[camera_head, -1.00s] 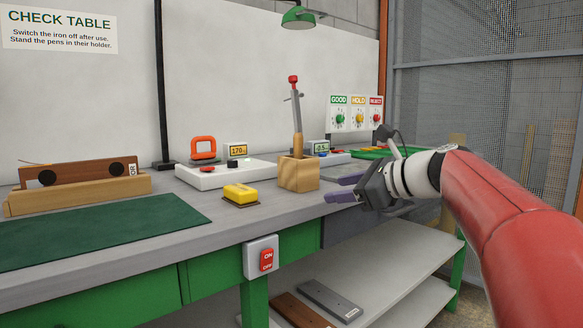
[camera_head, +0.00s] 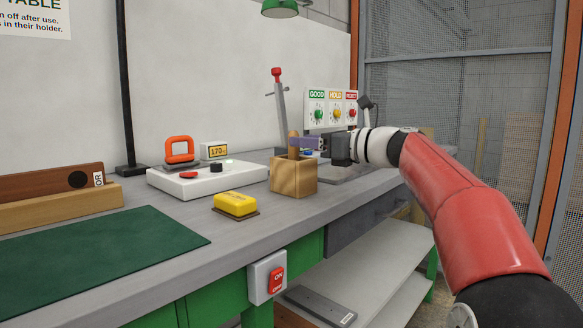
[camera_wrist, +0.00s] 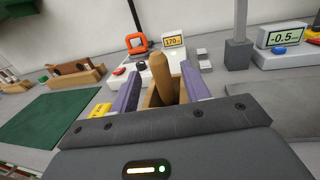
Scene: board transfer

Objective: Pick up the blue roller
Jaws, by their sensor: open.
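No blue roller can be made out in either view. A wooden handle (camera_head: 293,140) stands up out of a wooden block holder (camera_head: 293,178); its lower end is hidden inside, so I cannot tell what it belongs to. My gripper (camera_head: 303,143) is beside the handle, coming from the right above the holder. In the wrist view, my open gripper (camera_wrist: 160,70) has its purple fingers on either side of the handle (camera_wrist: 161,78), with gaps showing. The holder (camera_wrist: 153,99) lies just beyond the fingers.
A grey post with a red top (camera_head: 276,75) rises behind the holder. A yellow block (camera_head: 235,204) and a white unit with an orange handle (camera_head: 210,182) stand to the left. A scale reading -0.5 (camera_wrist: 285,35) is at right. The green mat (camera_head: 90,245) is bare.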

